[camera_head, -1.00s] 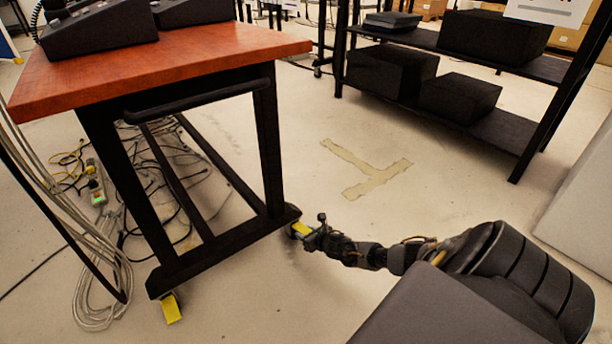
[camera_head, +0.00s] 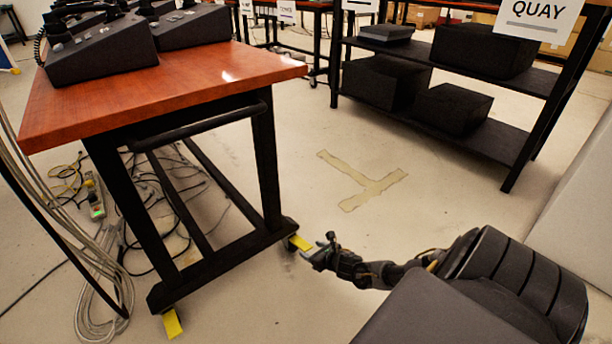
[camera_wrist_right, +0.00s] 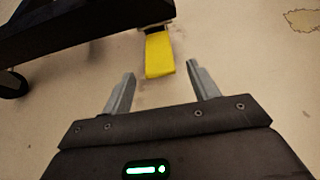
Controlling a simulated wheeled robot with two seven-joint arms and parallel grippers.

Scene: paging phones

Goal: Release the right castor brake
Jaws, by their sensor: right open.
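The right castor brake is a yellow pedal (camera_head: 300,243) at the foot of the table's right leg. In the right wrist view the yellow pedal (camera_wrist_right: 160,55) sticks out from under the dark foot bar, straight ahead of my fingers. My right gripper (camera_head: 324,247) is just right of the pedal's outer end. In the wrist view its two grey fingers (camera_wrist_right: 160,70) are apart with nothing between them but floor and the pedal's near end. I cannot tell whether they touch it, or the pedal's tilt. My left gripper is not in view.
The wood-topped table (camera_head: 165,100) carries dark paging phones (camera_head: 105,45). A second yellow pedal (camera_head: 172,323) is at its near left foot. Loose cables (camera_head: 105,270) lie on the left. A dark shelf (camera_head: 470,125) stands back right. The floor around the tape mark (camera_head: 365,190) is clear.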

